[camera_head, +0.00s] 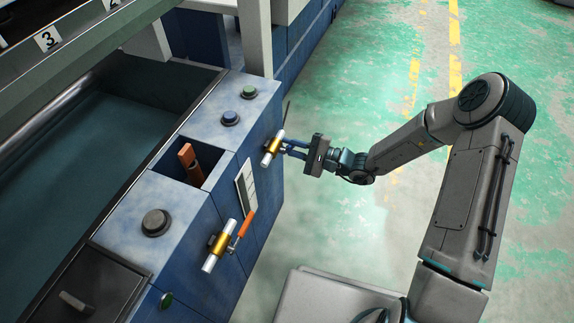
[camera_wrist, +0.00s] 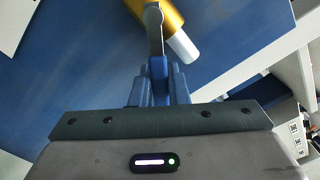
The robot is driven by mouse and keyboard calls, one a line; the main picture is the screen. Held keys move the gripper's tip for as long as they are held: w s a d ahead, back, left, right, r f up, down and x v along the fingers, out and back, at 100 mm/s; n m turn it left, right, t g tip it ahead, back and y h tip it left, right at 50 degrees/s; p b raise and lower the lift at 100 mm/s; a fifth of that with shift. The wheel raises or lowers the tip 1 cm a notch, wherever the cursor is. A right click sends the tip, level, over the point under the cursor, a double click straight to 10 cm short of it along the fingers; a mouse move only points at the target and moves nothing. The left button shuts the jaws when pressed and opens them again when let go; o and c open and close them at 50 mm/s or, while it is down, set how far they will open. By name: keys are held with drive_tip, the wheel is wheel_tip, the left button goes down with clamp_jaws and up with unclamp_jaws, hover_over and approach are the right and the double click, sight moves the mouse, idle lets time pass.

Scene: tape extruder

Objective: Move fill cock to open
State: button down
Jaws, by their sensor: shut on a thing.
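Two brass cocks with white pipe ends are on the blue side panel of the machine. The upper cock (camera_head: 272,148) has a grey lever with a blue grip (camera_wrist: 158,67). Its gold body (camera_wrist: 176,13) and white pipe end (camera_wrist: 183,46) show at the top of the wrist view. My gripper (camera_head: 290,147) is shut on the blue-gripped lever, with its fingers on both sides in the wrist view (camera_wrist: 158,88). The lower cock (camera_head: 218,244) has an orange lever (camera_head: 247,222). No readable label shows which is the fill cock.
The machine top has a blue button (camera_head: 230,118), a green button (camera_head: 248,91), a black knob (camera_head: 156,222) and a recess holding a brown-orange piece (camera_head: 187,157). A white label plate (camera_head: 246,186) is between the cocks. Green-and-grey floor (camera_head: 340,110) is clear at right.

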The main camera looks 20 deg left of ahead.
drive_tip(key=n+b, duration=0.1)
drive_tip(key=r+n, duration=0.1)
drive_tip(key=shift+w+n+b, duration=0.3)
drive_tip(key=shift+b, duration=0.1)
drive_tip(key=shift+w+r+n, duration=0.1)
drive_tip(key=shift+r+n, duration=0.25)
drive_tip(key=shift+n, duration=0.15)
drive_tip(key=shift+b, duration=0.3)
drive_tip(key=n+b, duration=0.1)
drive_tip(key=r+n+b, duration=0.1)
drive_tip(key=shift+w+n, duration=0.1)
drive_tip(key=shift+n, duration=0.3)
drive_tip(key=shift+r, duration=0.25)
drive_tip(key=c, duration=1.3)
unclamp_jaws()
drive_tip(key=shift+d, duration=0.1)
drive_tip(key=shift+s+d+p, duration=0.15)
drive_tip(key=shift+d, duration=1.85)
drive_tip(key=shift+s+d+p, duration=0.1)
drive_tip(key=shift+d+p, duration=0.05)
drive_tip(key=shift+d, duration=1.8)
